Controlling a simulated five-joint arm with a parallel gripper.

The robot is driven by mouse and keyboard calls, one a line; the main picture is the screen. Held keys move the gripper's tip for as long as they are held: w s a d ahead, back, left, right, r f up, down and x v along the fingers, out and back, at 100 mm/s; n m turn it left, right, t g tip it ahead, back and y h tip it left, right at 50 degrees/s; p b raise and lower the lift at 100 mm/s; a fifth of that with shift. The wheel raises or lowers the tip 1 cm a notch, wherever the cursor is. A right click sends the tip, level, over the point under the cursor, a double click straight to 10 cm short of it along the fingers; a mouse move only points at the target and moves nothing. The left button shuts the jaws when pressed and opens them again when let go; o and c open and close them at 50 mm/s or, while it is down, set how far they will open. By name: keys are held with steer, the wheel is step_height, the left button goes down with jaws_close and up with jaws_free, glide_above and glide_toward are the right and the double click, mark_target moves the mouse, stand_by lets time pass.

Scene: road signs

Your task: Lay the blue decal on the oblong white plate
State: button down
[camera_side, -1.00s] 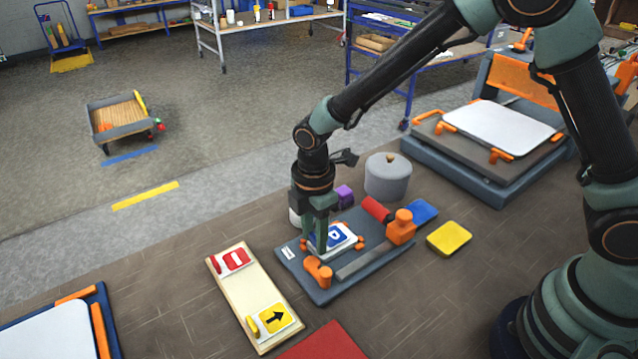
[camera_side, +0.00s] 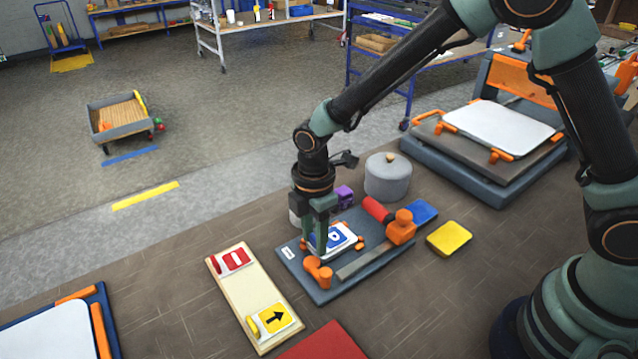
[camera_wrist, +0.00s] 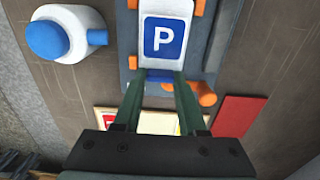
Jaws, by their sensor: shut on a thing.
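The blue decal (camera_side: 335,238) carries a white P and sits over the dark blue-grey jig on the bench. It also shows in the wrist view (camera_wrist: 163,37). My gripper (camera_side: 322,247) points down at its near left edge, and its fingers (camera_wrist: 158,82) close on a blue strip at the decal's edge. White surface, which looks like the oblong white plate (camera_wrist: 168,7), shows beyond the blue square in the wrist view. The decal and fingers hide much of it. I cannot tell whether the decal touches the plate.
Orange clamps (camera_side: 319,271) and an orange-knobbed block (camera_side: 401,227) stand on the jig (camera_side: 322,293). A cream tray (camera_side: 250,294) holds a red sign and a yellow arrow sign. A grey lidded pot (camera_side: 387,180), purple block (camera_side: 344,196) and yellow pad (camera_side: 449,238) are nearby.

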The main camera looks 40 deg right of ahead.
stand_by(0.3)
jaws_free()
stand_by(0.3)
steer(key=shift+r, duration=0.1)
stand_by(0.3)
steer(key=shift+r, duration=3.35)
steer(key=shift+r, duration=0.1)
steer(key=s+d+r+m+t, duration=0.2)
steer(key=s+d+r+m, duration=0.3)
steer(key=d+r+m, duration=0.2)
steer(key=s+d+r+m+t, duration=0.3)
steer(key=s+d+r+m, duration=0.2)
steer(key=d+m, duration=0.5)
step_height(320, 180, up, 2)
steer(key=shift+d+r+m+t, duration=0.1)
steer(key=shift+d+m+t, duration=0.2)
steer(key=shift+d+m, duration=0.15)
